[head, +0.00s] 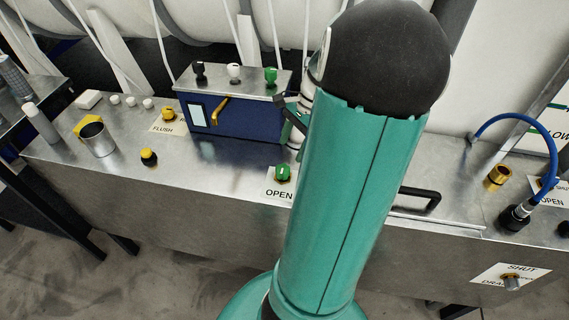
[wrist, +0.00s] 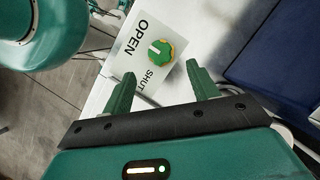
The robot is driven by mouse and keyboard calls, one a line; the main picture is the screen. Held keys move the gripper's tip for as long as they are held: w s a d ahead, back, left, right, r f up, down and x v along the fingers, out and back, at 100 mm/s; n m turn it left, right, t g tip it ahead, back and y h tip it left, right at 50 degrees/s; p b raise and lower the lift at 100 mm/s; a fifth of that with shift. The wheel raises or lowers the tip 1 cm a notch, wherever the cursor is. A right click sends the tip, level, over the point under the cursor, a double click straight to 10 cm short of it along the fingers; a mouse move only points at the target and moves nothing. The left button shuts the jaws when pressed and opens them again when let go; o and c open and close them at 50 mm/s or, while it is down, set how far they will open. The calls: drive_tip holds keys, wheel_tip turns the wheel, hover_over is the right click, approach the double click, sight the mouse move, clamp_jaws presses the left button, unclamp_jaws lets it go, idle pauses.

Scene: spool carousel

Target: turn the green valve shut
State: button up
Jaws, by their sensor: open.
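The green valve (head: 282,173) is a small round knob on a white label plate on the metal bench top, left of my arm in the head view. In the wrist view the valve (wrist: 160,53) has a yellow-orange rim and a pale mark on its face. Its plate (wrist: 133,42) reads OPEN on one side and SHUT on the other. My gripper (wrist: 157,82) is open, with its two green fingers apart and nothing between them. The valve lies just beyond the fingertips, between their lines, and they appear apart from it. My arm hides most of the gripper in the head view.
A blue box (head: 232,122) with a yellow lever stands behind the valve, topped by black, white and green knobs. A metal cup (head: 97,139) and a yellow knob (head: 148,157) are at the left. A black handle (head: 420,198) and blue hose (head: 512,117) are at the right.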

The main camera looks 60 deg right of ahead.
sight(283, 168)
drive_tip(key=x, duration=0.7)
drive_tip(key=shift+a+f, duration=0.1)
drive_tip(key=c, duration=1)
